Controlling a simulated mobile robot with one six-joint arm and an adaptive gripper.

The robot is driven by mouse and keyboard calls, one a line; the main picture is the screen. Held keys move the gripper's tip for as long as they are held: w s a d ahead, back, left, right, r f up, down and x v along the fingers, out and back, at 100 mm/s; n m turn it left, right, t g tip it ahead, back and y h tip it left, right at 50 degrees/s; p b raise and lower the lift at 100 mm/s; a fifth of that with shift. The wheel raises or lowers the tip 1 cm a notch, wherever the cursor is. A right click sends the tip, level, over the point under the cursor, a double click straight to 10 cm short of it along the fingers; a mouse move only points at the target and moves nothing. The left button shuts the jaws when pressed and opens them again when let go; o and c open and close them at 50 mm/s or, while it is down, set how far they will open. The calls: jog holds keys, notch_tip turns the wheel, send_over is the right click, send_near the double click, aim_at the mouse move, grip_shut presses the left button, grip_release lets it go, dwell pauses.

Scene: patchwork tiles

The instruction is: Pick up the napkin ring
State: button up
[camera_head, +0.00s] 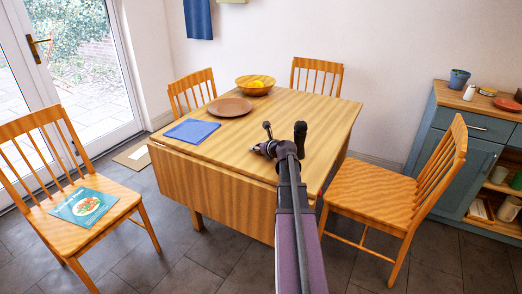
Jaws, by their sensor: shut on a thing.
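My gripper (259,149) is low over the near right part of the wooden table (310,118), seen from behind along my arm. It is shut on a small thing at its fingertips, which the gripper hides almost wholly. No napkin ring shows elsewhere on the table, so I take the held thing to be the napkin ring. Whether it touches the tabletop I cannot tell.
On the table are a folded blue napkin (192,131), a brown plate (230,107) and a wooden bowl (255,86) with yellow fruit. Chairs stand around it, one (375,193) close at right. A blue cabinet (455,155) stands far right. The table's right part is clear.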

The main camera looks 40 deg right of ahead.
jog(key=shift+r, duration=0.15)
notch_tip(320, 180, up, 3)
jog(key=p, duration=0.3)
jog(key=shift+r+p, duration=0.2)
jog(key=shift+p, duration=0.1)
jog(key=s, duration=0.5)
jog(key=s+d+r+p, duration=0.1)
jog(key=s, duration=0.4)
jog(key=s+d, duration=0.1)
jog(key=s, duration=0.5)
jog(key=shift+d+r, duration=0.15)
jog(key=shift+d, duration=0.1)
jog(key=shift+w+r+p, duration=0.1)
jog(key=shift+r+p, duration=0.05)
jog(key=shift+p, duration=0.15)
